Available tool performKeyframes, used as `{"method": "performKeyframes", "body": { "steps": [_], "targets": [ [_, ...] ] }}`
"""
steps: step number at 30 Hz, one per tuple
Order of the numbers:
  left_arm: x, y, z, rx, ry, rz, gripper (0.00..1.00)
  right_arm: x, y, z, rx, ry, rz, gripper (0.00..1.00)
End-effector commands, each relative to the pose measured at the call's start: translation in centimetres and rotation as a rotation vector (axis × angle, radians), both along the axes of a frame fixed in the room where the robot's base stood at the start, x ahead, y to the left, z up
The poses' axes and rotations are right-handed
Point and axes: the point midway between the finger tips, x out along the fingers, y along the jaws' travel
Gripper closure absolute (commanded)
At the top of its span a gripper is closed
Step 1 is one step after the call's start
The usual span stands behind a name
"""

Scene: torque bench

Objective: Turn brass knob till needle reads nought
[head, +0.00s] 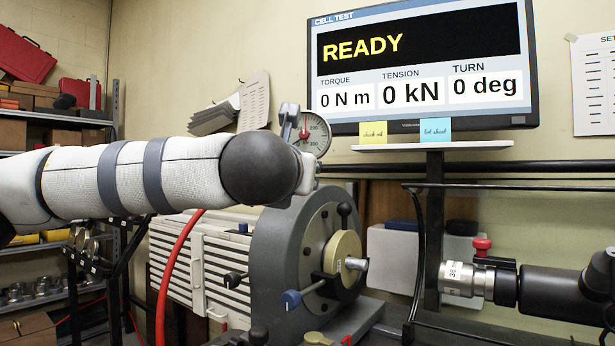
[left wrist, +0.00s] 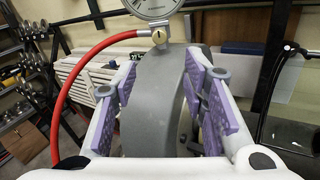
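The round gauge (head: 314,133) stands on top of the grey machine, just beyond my left gripper in the head view. Its dial is partly covered by a grey finger, and the needle's reading is too small to tell. In the left wrist view the gauge (left wrist: 152,8) is cut off by the top edge. The small brass knob (left wrist: 159,37) sits below the dial, ahead of and between the purple finger pads. It is hidden in the head view. My left gripper (left wrist: 161,72) is open, its fingers apart with nothing between the pads. My right gripper is not in view.
A red hose (left wrist: 75,65) runs to the gauge fitting from the left. The grey machine housing (head: 275,245) lies beneath. A screen (head: 420,70) reads READY with zeros. A 36-marked socket on a dark tool (head: 465,280) is at right. Shelves (head: 45,117) stand left.

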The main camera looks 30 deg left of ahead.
Motion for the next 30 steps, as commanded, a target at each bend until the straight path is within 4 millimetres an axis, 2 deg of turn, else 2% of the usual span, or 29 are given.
{"method": "performKeyframes", "body": {
  "steps": [5, 12, 18, 22, 29, 30],
  "targets": [
    [1.1, 0.5, 0.1, -0.002, -0.001, 0.001, 0.60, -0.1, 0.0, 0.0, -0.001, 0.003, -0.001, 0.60],
    [6.6, 3.1, -0.1, 0.000, 0.000, 0.003, 0.60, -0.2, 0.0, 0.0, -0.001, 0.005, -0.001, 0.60],
    [9.9, 4.6, 0.0, 0.002, -0.001, 0.000, 0.60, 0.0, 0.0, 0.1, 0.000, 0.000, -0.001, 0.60],
    [10.8, 5.0, 0.1, 0.002, -0.002, 0.000, 0.60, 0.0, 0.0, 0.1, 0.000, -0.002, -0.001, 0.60],
    [10.9, 5.1, 0.0, 0.003, -0.001, -0.001, 0.60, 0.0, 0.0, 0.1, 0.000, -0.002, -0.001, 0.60],
    [10.9, 5.1, 0.0, 0.003, -0.001, -0.001, 0.67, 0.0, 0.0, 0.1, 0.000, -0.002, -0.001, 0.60]
  ]
}}
